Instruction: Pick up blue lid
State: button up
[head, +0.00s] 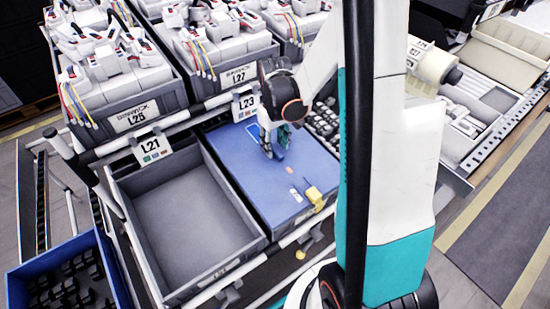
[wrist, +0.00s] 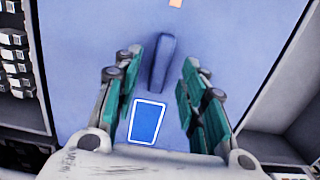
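The blue lid (head: 237,165) lies flat over a crate in the middle of the head view. In the wrist view the lid (wrist: 85,50) fills most of the picture, and its raised blue handle (wrist: 162,72) stands near the centre. My gripper (head: 272,143) is over the lid at the handle. In the wrist view my gripper (wrist: 162,57) is open, with one green-padded finger on each side of the handle and a visible gap to both. I cannot tell how far down the fingers reach beside the handle.
An empty grey bin (head: 190,220) stands left of the lid. A yellow piece (head: 315,197) sits at the lid's front right corner. Filled crates (head: 140,117) stand behind. A blue bin of dark parts (head: 70,280) is at the lower left.

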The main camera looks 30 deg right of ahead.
jog(key=shift+f, duration=0.9)
jog(key=shift+r, duration=0.1)
grip_shut()
